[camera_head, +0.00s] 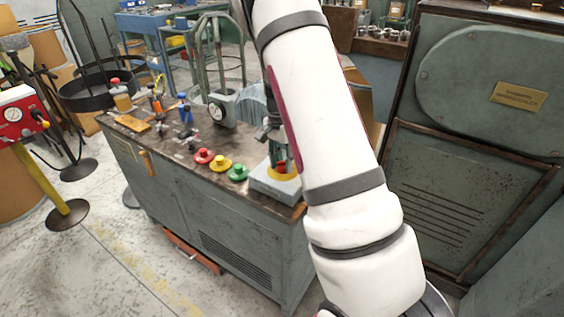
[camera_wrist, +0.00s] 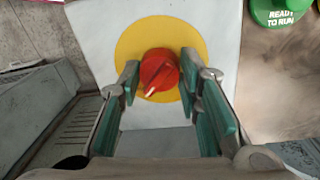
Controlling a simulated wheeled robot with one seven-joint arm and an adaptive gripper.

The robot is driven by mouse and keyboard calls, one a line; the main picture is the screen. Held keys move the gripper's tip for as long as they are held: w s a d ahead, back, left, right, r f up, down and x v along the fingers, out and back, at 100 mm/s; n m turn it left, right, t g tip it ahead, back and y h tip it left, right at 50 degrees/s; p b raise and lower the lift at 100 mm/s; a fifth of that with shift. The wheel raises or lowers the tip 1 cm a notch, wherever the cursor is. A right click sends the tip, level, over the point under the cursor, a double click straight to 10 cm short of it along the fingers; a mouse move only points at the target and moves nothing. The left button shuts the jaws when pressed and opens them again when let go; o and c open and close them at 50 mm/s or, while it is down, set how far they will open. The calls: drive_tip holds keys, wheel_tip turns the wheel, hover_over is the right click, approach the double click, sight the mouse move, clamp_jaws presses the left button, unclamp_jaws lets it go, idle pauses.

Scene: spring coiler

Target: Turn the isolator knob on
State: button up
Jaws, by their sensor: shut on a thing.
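The isolator knob (camera_wrist: 158,70) is red with a white pointer mark, which points down and slightly left in the wrist view. It sits on a yellow disc (camera_wrist: 126,46) on a pale grey box (camera_wrist: 90,22). In the head view the box (camera_head: 268,187) stands at the near right corner of the bench, with the knob (camera_head: 282,167) partly hidden. My gripper (camera_wrist: 159,83) has its green-padded fingers on either side of the knob and is shut on it. In the head view my gripper (camera_head: 283,152) comes down over the box from above.
Red (camera_head: 204,156), yellow (camera_head: 220,163) and green (camera_head: 238,172) buttons stand left of the box on the bench top (camera_head: 175,150). The green "READY TO RUN" button (camera_wrist: 282,11) shows in the wrist view. A large green cabinet (camera_head: 450,130) stands at right.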

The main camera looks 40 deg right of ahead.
idle(0.5)
drive_tip(key=o, duration=1.1)
drive_tip(key=shift+o, duration=0.2)
wheel_tip(320, 180, up, 12)
drive_tip(key=shift+w, duration=0.4)
drive_tip(key=shift+a, duration=0.15)
